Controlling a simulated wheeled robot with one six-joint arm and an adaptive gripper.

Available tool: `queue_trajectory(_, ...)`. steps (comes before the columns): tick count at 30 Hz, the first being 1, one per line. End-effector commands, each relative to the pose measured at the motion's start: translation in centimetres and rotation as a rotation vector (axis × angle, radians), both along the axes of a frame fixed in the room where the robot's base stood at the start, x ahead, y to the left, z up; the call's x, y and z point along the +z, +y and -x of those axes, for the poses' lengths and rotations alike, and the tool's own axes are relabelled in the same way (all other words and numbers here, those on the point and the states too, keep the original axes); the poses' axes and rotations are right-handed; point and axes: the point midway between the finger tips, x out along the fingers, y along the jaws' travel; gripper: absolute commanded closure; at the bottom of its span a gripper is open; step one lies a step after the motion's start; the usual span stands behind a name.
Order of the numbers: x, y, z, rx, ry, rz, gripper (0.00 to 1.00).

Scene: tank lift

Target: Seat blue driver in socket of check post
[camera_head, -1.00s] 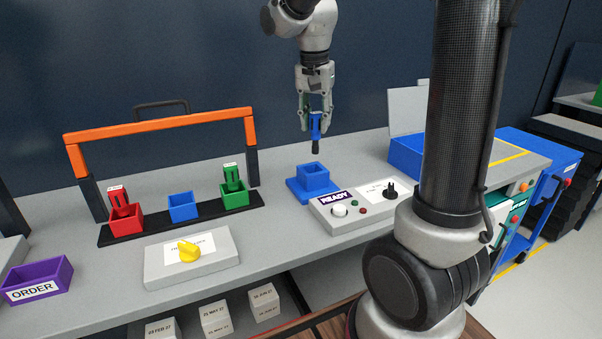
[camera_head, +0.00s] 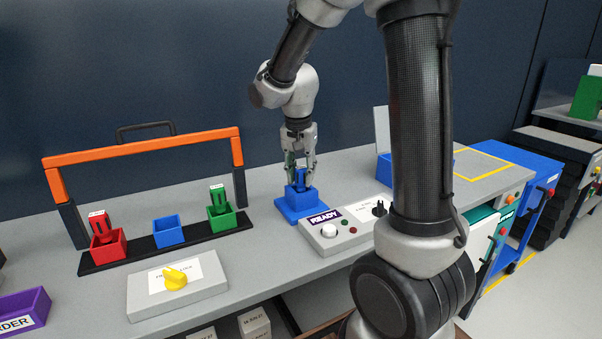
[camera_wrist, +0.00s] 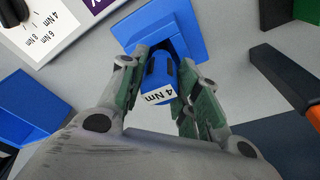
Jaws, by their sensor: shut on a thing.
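The blue driver (camera_wrist: 158,82), labelled 4 Nm, is between the fingers of my gripper (camera_wrist: 160,88). My gripper is shut on it and also shows in the head view (camera_head: 299,172). The check post's blue socket (camera_head: 299,203) stands on a blue base on the bench, and it shows at the top of the wrist view (camera_wrist: 150,28). The driver is upright, right over the socket, with its lower end at or inside the opening. The fingers and socket walls hide how deep it sits.
A READY box (camera_head: 335,232) with a dial stands right of the post. A yellow-knob box (camera_head: 177,284) stands in front.

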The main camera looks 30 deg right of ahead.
Motion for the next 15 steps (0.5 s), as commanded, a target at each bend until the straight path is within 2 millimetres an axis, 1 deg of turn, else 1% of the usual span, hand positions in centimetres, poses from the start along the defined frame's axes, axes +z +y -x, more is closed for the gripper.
queue_trajectory(4,-0.24,0.0,0.01,0.0,0.001,0.001,0.98)
queue_trajectory(5,-0.31,0.0,0.02,0.0,0.001,0.001,0.66)
queue_trajectory(6,-0.27,0.0,0.01,0.0,0.0,0.0,0.59)
queue_trajectory(8,-0.26,0.0,0.01,0.0,0.0,0.0,0.48)
queue_trajectory(9,-0.26,-0.01,0.01,0.0,0.0,0.0,0.46)
queue_trajectory(15,-0.25,0.0,0.0,0.0,0.0,0.0,0.46)
